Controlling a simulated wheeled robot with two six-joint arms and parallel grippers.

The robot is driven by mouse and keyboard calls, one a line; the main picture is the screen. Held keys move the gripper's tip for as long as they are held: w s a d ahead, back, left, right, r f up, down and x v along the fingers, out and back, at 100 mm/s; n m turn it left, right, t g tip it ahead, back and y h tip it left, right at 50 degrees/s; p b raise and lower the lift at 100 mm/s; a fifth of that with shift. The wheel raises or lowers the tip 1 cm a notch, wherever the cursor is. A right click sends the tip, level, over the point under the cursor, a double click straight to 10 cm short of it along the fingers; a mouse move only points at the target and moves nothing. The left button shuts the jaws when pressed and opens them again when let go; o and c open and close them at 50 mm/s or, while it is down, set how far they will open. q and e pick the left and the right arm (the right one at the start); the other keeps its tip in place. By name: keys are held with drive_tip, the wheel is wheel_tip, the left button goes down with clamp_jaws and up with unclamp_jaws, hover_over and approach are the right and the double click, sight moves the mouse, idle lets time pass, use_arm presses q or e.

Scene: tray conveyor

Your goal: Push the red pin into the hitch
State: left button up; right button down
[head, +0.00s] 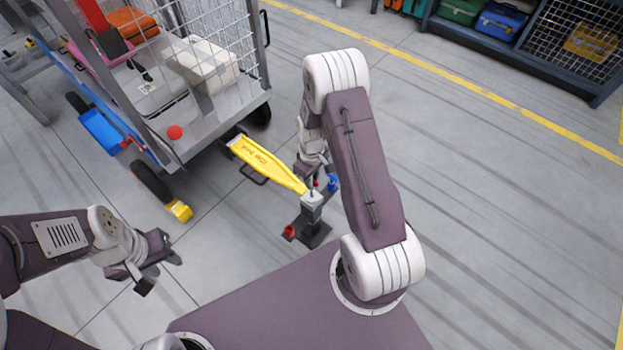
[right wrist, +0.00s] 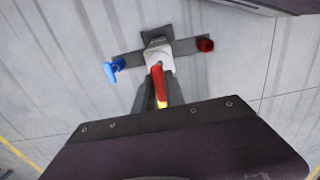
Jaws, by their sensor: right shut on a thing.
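The red pin (right wrist: 158,82) shows in the right wrist view between the dark fingers of my right gripper (right wrist: 160,95), which is shut on it. Its far end meets the pale block of the hitch (right wrist: 160,56) in that view. I cannot tell how deep it sits. In the head view the hitch (head: 312,199) is a pale block on a dark stand, at the end of the yellow tow bar (head: 265,160). My right gripper (head: 316,180) is right above it, partly hidden by my arm. My left gripper (head: 160,267) is open and empty, well left of the hitch.
A caged cart (head: 205,125) with luggage stands at the upper left, joined to the tow bar. A red piece (head: 289,231) and a blue piece (head: 332,183) flank the hitch. Shelves with cases (head: 520,60) stand at the upper right. The floor between is clear.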

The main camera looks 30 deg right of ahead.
drive_tip(key=shift+r, duration=0.1)
idle(0.5)
drive_tip(key=shift+f, duration=0.2)
idle(0.4)
drive_tip(key=shift+f, duration=0.35)
drive_tip(key=shift+f+b, duration=1.6)
drive_tip(key=shift+f, duration=0.8)
drive_tip(key=c, duration=1.3)
unclamp_jaws()
drive_tip(key=shift+r, duration=0.1)
